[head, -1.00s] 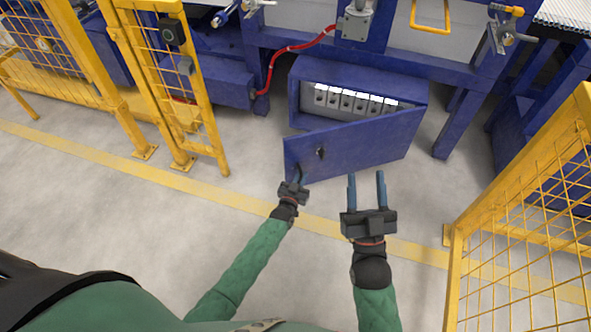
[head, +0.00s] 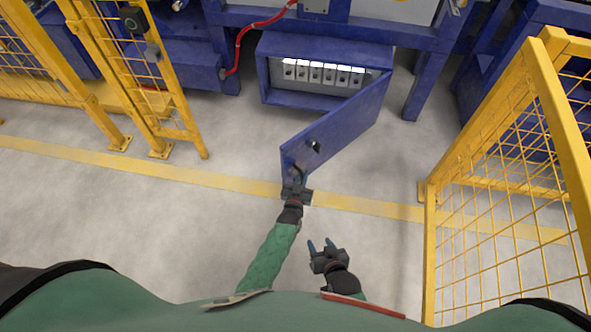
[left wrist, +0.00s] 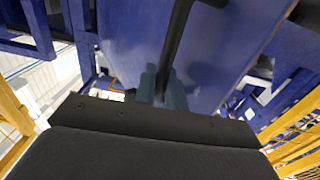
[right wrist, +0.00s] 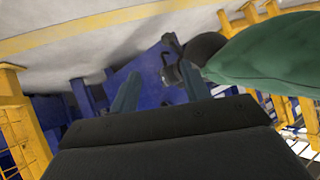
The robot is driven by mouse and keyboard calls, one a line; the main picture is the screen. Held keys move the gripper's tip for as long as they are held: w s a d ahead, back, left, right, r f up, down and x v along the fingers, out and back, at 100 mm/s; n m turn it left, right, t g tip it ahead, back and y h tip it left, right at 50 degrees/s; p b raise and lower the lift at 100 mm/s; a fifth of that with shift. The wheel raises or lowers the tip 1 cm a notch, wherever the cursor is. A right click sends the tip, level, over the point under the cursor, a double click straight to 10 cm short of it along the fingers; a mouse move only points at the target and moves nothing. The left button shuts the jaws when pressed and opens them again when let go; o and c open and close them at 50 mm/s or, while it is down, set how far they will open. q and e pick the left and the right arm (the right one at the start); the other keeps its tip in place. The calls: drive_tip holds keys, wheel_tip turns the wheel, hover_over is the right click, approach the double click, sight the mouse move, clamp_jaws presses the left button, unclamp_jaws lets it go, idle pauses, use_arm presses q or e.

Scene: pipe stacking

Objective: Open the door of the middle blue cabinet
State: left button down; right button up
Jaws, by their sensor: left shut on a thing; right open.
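The blue cabinet (head: 262,72) stands low on the floor, its front uncovered, with a row of pale switch-like parts inside. Its blue door (head: 345,122) is hinged at the right and stands swung well outward, with a dark latch (head: 314,147) near its free edge. My right gripper (head: 321,246) is open and empty, apart from the door and nearer my body.
Yellow mesh fences stand at the left (head: 150,80) and right (head: 490,190). A red hose (head: 240,50) hangs left of the cabinet. A yellow line (head: 225,184) crosses the grey floor (head: 150,240). The floor left of the door is clear.

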use_arm(q)
drive_tip(key=shift+s+d, duration=0.75)
drive_tip(key=shift+d, duration=0.25)
use_arm(e)
drive_tip(key=s+f+g, duration=0.2)
drive_tip(key=s+f, duration=0.3)
drive_tip(key=shift+d+f+h, duration=0.2)
drive_tip(key=shift+d+h, duration=0.1)
drive_tip(key=shift+d, duration=0.05)
use_arm(q)
drive_tip(key=c, duration=1.6)
unclamp_jaws()
use_arm(e)
drive_tip(key=shift+w, duration=0.1)
use_arm(q)
drive_tip(key=shift+o, duration=0.2)
drive_tip(key=shift+s, duration=0.1)
use_arm(e)
drive_tip(key=shift+r, duration=0.1)
